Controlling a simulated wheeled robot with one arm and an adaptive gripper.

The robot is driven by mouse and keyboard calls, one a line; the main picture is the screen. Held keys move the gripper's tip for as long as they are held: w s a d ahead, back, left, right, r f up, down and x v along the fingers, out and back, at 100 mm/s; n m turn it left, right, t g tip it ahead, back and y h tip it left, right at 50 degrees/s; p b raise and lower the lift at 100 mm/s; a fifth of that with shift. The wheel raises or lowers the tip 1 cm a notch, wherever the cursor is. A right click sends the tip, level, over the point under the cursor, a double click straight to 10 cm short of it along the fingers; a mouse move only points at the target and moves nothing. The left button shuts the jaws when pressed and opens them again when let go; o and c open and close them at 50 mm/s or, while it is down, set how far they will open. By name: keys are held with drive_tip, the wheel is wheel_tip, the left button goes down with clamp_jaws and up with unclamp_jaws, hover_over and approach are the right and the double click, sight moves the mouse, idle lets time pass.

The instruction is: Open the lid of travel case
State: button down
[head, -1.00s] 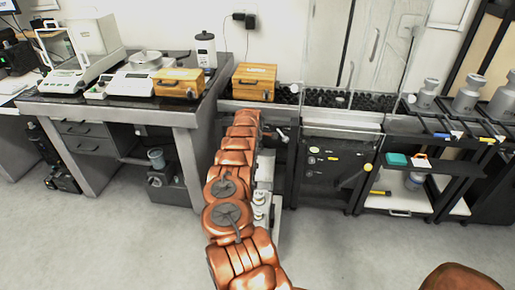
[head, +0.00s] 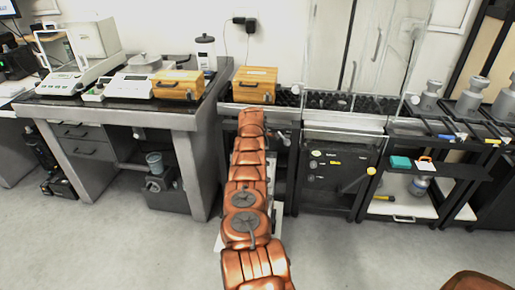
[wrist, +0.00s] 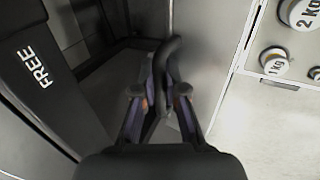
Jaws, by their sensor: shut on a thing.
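In the wrist view, my gripper (wrist: 159,98) is shut on a black curved handle (wrist: 172,50), which stands between its two dark fingers. A flat grey panel (wrist: 200,50) is beside the handle. A dark recess (wrist: 108,85) lies left of the handle, and a black edge marked FREE (wrist: 38,70) runs along the far left. I cannot tell for sure which of these surfaces belong to the travel case or its lid. In the head view, my arm reaches away to below a wooden box, and the gripper and handle cannot be made out.
The wooden box (head: 254,85) sits on a ledge, with another wooden box (head: 178,85) on the dark table to its left. Weights marked 2 kg (wrist: 305,12) and 1 kg (wrist: 274,62) show at right in the wrist view. Open floor (head: 130,240) lies in front.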

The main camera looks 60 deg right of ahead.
idle(0.3)
drive_tip(key=c, duration=1.2)
unclamp_jaws()
drive_tip(key=shift+r, duration=0.15)
drive_tip(key=shift+a+r, duration=0.15)
drive_tip(key=shift+r, duration=0.3)
drive_tip(key=v, duration=1.1)
drive_tip(key=shift+s+f, duration=0.1)
